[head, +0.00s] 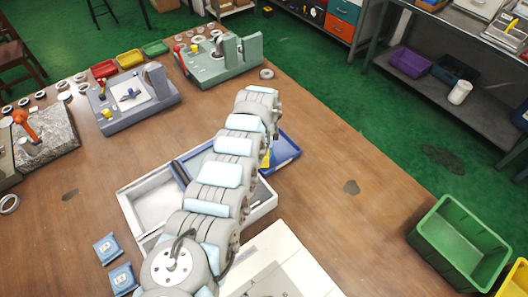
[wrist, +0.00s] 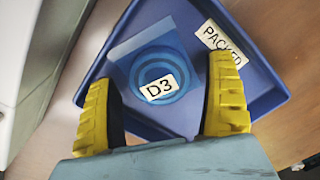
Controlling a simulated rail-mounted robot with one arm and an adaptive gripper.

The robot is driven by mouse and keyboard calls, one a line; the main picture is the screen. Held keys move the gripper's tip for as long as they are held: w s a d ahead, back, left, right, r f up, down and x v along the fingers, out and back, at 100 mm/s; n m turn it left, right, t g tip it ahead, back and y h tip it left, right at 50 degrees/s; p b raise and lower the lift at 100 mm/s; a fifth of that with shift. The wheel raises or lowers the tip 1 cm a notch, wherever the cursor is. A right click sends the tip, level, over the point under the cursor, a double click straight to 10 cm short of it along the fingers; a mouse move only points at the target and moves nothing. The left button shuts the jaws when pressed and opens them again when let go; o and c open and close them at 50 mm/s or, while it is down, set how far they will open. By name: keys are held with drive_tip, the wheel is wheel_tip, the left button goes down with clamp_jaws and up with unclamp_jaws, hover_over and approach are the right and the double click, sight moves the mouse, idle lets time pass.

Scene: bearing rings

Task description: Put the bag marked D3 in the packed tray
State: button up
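The bag marked D3 (wrist: 157,86) is a blue square with a ringed print and a white label. In the wrist view it lies in the blue packed tray (wrist: 262,76), beside the tray's PACKED label (wrist: 221,43). My gripper (wrist: 162,75) is over the tray with its yellow fingers wide apart, one on each side of the bag. I cannot tell whether either finger touches the bag's edge. In the head view the packed tray (head: 288,147) shows behind my arm, which hides the bag and most of the gripper.
A white-grey open box (head: 150,205) stands left of the tray. Two more blue bags (head: 107,248) lie at the front left. Grey and green fixtures (head: 215,65) and several rings stand at the back. A green bin (head: 460,240) is at the right. The table right of the tray is clear.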

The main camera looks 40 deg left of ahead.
wheel_tip(320, 180, up, 12)
drive_tip(key=p, duration=0.2)
idle(0.5)
drive_tip(key=shift+w+r, duration=0.1)
drive_tip(key=shift+w, duration=0.05)
idle(0.4)
